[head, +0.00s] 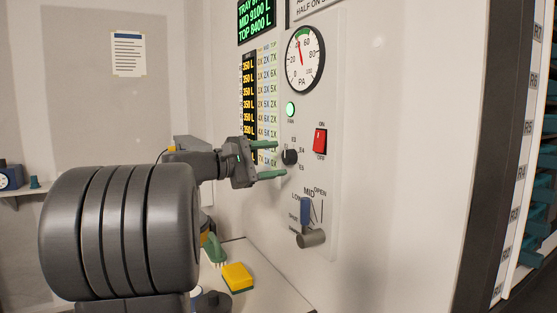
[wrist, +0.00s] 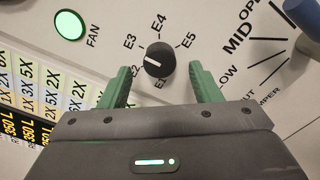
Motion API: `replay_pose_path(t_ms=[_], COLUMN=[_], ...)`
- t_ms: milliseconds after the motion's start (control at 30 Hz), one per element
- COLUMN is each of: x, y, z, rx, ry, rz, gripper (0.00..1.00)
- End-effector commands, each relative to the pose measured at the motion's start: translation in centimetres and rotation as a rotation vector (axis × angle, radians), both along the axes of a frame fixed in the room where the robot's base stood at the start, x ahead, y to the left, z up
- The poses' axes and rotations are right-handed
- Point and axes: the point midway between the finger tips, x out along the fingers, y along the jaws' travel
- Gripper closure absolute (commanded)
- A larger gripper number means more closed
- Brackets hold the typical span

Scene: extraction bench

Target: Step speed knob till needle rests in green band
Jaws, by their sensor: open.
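The black speed knob (head: 290,157) sits on the pale panel, ringed by marks E1 to E5. In the wrist view, the white line on the knob (wrist: 158,60) points left, between the E2 and E3 labels. My gripper (head: 279,159) is open, its green fingers reaching toward the panel on either side of the knob. In the wrist view the fingertips are apart, with gaps to the knob. The round PA gauge (head: 312,72) is above. Its red needle points up and slightly left, near 40, close to the green band at the top; exact overlap is too small to tell.
A lit green FAN lamp (head: 290,109) and a red rocker switch (head: 320,141) are near the knob. Below are a blue lever (head: 305,212) and a grey cylindrical handle (head: 311,239) that stick out. A yellow sponge (head: 238,277) lies on the bench.

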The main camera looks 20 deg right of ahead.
Motion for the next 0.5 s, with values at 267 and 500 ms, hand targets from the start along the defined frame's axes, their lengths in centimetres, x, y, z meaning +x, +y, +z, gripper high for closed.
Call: replay_pose_path(t_ms=[267,500], x=[-0.4,-0.7], y=[5.9,9.8], z=[0.0,0.0], rx=[0.001,0.001], ry=[0.000,0.000], rz=[0.005,0.004], gripper=[0.43,0.43])
